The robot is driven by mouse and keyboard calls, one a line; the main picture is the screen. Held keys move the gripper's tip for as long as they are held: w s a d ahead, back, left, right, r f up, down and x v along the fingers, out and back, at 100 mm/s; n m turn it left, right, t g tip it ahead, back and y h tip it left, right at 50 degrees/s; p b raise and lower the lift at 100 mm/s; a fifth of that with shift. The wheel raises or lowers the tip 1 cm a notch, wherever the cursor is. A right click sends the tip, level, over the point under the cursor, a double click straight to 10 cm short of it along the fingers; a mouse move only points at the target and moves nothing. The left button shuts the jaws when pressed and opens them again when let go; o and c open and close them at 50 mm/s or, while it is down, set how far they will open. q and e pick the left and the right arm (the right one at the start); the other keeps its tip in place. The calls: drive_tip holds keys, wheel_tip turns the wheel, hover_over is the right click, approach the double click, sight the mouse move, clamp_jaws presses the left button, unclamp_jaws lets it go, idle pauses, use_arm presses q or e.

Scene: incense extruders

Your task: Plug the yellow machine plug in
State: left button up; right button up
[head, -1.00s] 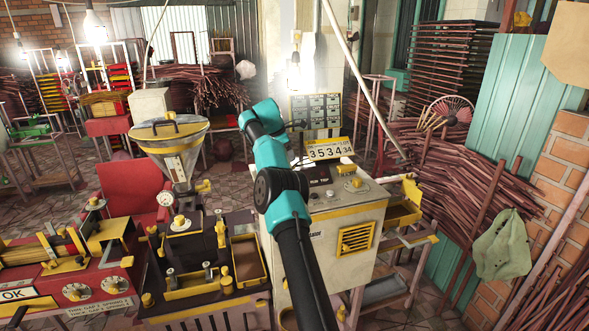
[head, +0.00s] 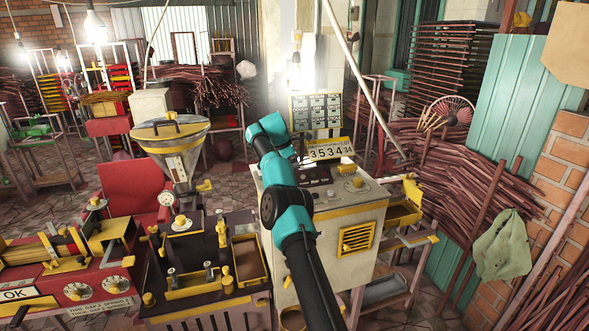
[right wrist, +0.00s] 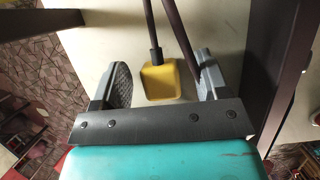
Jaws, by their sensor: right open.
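The yellow plug (right wrist: 160,83) shows in the right wrist view as a small yellow block with a dark stem or cord at its top end. It is in front of a pale beige surface. My right gripper (right wrist: 165,80) is open, with one grey finger on each side of the plug and gaps between. I cannot tell whether the plug touches the surface. In the head view my right arm reaches over the beige machine (head: 330,225), and its fingers are hidden behind the arm. My left gripper is not in view. I cannot make out a socket.
Dark rods cross the upper middle of the right wrist view, and a dark post (right wrist: 265,75) stands at the right. In the head view a red machine (head: 65,275) and a hopper (head: 172,140) stand left of the arm. A number sign (head: 330,151) stands on the beige machine.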

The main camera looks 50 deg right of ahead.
drive_tip(key=c, duration=1)
drive_tip(key=shift+s+r, duration=0.1)
